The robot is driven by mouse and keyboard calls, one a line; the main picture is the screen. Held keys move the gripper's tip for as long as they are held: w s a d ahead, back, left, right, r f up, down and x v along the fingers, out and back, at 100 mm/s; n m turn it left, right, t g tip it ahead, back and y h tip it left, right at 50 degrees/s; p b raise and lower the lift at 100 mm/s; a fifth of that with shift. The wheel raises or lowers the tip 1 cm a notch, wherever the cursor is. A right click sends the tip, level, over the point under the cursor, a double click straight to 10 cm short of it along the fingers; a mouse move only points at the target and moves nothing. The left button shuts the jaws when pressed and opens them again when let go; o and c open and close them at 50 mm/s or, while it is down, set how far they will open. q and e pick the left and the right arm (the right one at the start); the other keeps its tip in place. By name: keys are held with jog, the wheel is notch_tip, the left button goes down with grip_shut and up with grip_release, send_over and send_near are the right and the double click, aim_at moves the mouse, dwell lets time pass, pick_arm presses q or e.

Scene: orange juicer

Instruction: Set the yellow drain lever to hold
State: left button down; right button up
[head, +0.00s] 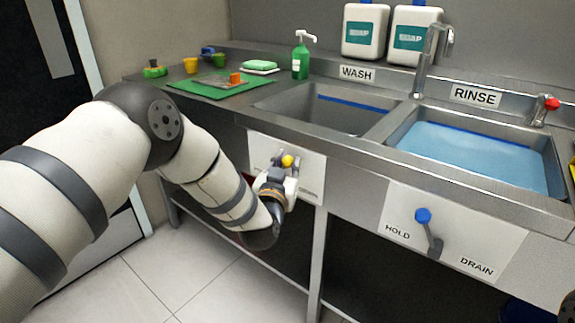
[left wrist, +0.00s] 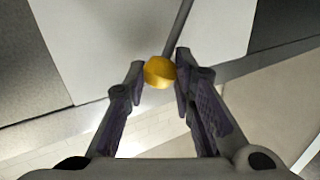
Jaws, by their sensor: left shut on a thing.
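The yellow drain lever's round knob (head: 287,160) shows in front of the white panel (head: 310,165) under the wash sink. My left gripper (head: 284,170) is at that panel, with its fingers around the knob. In the left wrist view the yellow knob (left wrist: 160,72) sits between the two fingertips of the left gripper (left wrist: 158,78), and a grey rod runs up behind it. The left gripper is shut on the knob. My gripper and wrist cover much of the panel, so its labels cannot be read fully. My right gripper is not in view.
The wash sink (head: 330,117) has no visible water; the rinse sink (head: 475,157) holds blue water. A blue-knobbed lever (head: 423,216) is on the right panel, marked HOLD and DRAIN. A table leg (head: 317,265) stands below the left panel. Soap and a green bottle (head: 300,60) are on the counter.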

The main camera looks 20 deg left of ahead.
pick_arm(q)
jog(key=shift+w+a+r+n+g+p, duration=0.15)
jog(key=shift+a+r+n+g+p, duration=0.15)
jog(key=shift+a+n, duration=0.25)
jog(key=shift+w+a+r+n+g+p, duration=0.2)
jog(key=shift+a+r+n+p, duration=0.15)
jog(key=shift+n, duration=0.3)
jog(key=a+n, duration=0.1)
jog(key=w+a+n+g+h, duration=0.1)
jog(key=shift+a+f+n, duration=0.1)
jog(key=shift+a+n, duration=0.2)
jog(key=shift+a, duration=0.05)
jog(key=shift+w+a+f+n+g+h, duration=0.15)
jog(key=shift+a+n+g+h, duration=0.2)
jog(key=shift+a+n, duration=0.1)
jog(key=shift+w+a+f+n+g+h, duration=0.15)
jog(key=shift+a+n+g+h, duration=0.1)
jog(key=shift+a+n+g, duration=0.15)
jog(key=shift+w+a+f+n+g+h+b, duration=0.15)
jog(key=shift+a+n+g+h+b, duration=0.1)
jog(key=shift+a+n+b, duration=0.3)
jog(key=shift+w+a+f+n+g+h+b, duration=0.15)
jog(key=shift+a+n+g+h+b, duration=0.1)
jog(key=shift+a+n+b, duration=0.2)
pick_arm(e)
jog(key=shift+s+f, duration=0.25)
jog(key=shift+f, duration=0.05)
